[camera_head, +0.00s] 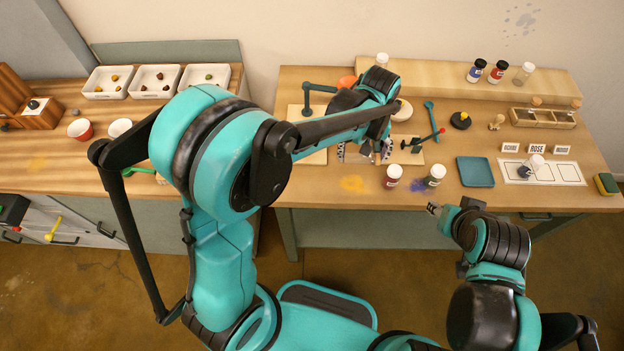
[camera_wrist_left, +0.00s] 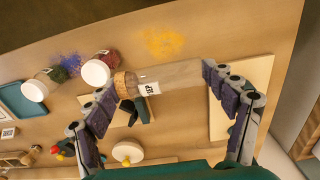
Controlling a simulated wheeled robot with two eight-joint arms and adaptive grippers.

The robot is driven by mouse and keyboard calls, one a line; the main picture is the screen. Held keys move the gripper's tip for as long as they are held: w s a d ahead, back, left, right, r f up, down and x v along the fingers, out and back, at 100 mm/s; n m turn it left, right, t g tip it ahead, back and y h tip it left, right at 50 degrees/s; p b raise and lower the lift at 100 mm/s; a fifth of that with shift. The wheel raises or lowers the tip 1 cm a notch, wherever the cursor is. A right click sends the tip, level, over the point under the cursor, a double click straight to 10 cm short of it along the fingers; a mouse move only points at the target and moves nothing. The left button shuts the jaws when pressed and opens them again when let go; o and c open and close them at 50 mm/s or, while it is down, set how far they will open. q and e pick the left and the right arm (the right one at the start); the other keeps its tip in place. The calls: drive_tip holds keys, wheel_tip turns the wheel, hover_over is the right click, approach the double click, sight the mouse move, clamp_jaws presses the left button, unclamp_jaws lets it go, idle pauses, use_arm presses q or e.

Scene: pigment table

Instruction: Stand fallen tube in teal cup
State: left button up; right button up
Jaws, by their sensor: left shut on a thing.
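A clear tube with a cork (camera_wrist_left: 126,85) and a small printed label lies crosswise between the fingers of my left gripper (camera_wrist_left: 162,81) in the left wrist view. The cork end is by the left finger and the glass end by the right finger. In the head view my left gripper (camera_head: 377,152) is low over the middle of the right table, and my arm hides much of that spot. I cannot make out a teal cup in either view. My right gripper (camera_head: 440,210) is off the table's front edge, away from the tube; its jaw opening is unclear.
Red (camera_head: 393,176) and dark green (camera_head: 434,175) jars with white lids stand near the front edge, right of my left gripper. A teal tray (camera_head: 475,171), a white label mat (camera_head: 568,174) and a wooden rack (camera_head: 543,118) are farther right.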

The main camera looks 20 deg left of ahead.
use_arm(q)
drive_tip(key=b, duration=0.3)
hover_over(320, 184)
wheel_tip(320, 184, down, 7)
drive_tip(key=shift+r, duration=0.1)
wheel_tip(320, 184, down, 4)
drive_tip(key=shift+f+b, duration=0.1)
drive_tip(key=shift+b, duration=0.65)
drive_tip(key=shift+f, duration=0.1)
drive_tip(key=o, duration=1)
